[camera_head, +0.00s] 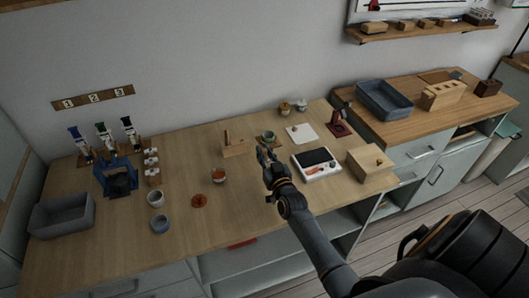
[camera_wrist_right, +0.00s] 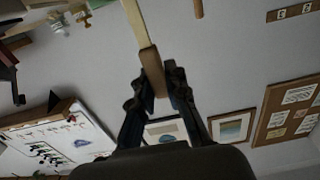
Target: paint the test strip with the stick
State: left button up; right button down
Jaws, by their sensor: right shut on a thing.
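My right gripper (camera_head: 266,157) is over the front middle of the wooden bench. In the right wrist view the gripper (camera_wrist_right: 156,82) is shut on a pale wooden stick (camera_wrist_right: 137,22), whose broader brown part (camera_wrist_right: 153,70) lies between the fingers. The stick points away from the gripper, and its far end runs out of that view. I cannot make out the stick in the head view. A pale square card (camera_head: 301,133) lies flat at the back right of the bench; I cannot tell whether it is the test strip. My left gripper is not in view.
A small bowl with orange contents (camera_head: 218,176) and an orange-red disc (camera_head: 199,201) are left of my gripper. A wooden stand (camera_head: 236,148), a green-rimmed cup (camera_head: 268,137), a white scale (camera_head: 316,172) and a wooden box (camera_head: 372,171) are nearby. The bench front is mostly clear.

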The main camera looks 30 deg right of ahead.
jog(key=shift+f+b, duration=0.85)
jog(key=shift+f, duration=0.2)
jog(key=shift+s+d+r, duration=0.1)
jog(key=shift+d+r, duration=0.05)
jog(key=shift+d, duration=0.25)
jog(key=shift+s+d, duration=1)
jog(key=shift+d, duration=3.15)
jog(key=shift+w+a+p, duration=0.35)
jog(key=shift+a+p, duration=0.1)
jog(key=shift+a, duration=1.05)
jog(key=shift+w+a+p, duration=0.4)
jog(key=shift+a+p, duration=0.05)
jog(key=shift+a, duration=1.1)
jog(key=shift+w+a+p, duration=0.35)
jog(key=shift+a+p, duration=0.1)
jog(key=shift+a, duration=1.05)
